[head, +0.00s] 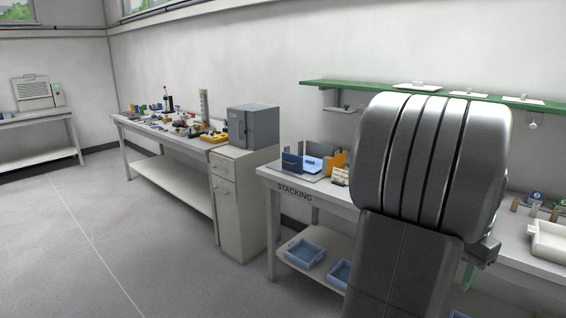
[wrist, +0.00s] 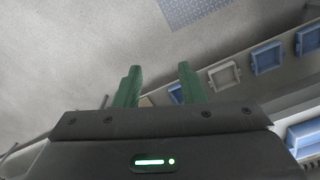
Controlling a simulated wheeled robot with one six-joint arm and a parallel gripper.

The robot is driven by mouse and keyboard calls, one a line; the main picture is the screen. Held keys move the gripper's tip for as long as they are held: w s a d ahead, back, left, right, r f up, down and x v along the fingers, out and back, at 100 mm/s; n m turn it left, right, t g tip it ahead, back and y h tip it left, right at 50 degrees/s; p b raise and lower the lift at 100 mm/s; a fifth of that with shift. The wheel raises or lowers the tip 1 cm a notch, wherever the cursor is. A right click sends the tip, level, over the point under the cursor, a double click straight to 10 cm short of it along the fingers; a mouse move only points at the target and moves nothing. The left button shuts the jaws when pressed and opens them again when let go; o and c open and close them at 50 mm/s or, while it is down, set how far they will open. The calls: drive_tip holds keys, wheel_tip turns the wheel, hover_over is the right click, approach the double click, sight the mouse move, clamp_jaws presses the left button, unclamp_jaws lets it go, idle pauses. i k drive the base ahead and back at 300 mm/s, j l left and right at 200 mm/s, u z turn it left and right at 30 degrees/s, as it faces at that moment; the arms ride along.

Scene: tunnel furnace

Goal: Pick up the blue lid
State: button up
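I cannot pick out a blue lid with certainty in either view. Blue items (head: 312,164) stand on the stacking bench (head: 268,172) in the head view, left of my arm, too small to name surely. My gripper (wrist: 160,76) shows in the wrist view as two green fingers set well apart, with nothing held between them. A small blue patch shows beyond the right finger, partly hidden by it. In the head view my arm covers the middle of the stacking bench and hides most of my gripper.
Blue bins (head: 305,253) sit on the bench's lower shelf. A white tray (head: 548,241) stands at the right end. A green shelf (head: 345,85) runs above. A grey cabinet (head: 252,126) and a cluttered bench (head: 140,125) stand left. The floor (head: 90,240) at left is clear.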

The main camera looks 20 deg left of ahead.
sight(311, 165)
drive_tip(key=i+j+u, duration=0.25)
drive_tip(key=i+u, duration=0.15)
drive_tip(key=i, duration=0.65)
drive_tip(key=i+u, duration=0.4)
drive_tip(key=i, duration=0.65)
drive_tip(key=i+l, duration=0.1)
drive_tip(key=i, duration=0.45)
drive_tip(key=i+l, duration=0.15)
drive_tip(key=i, duration=0.4)
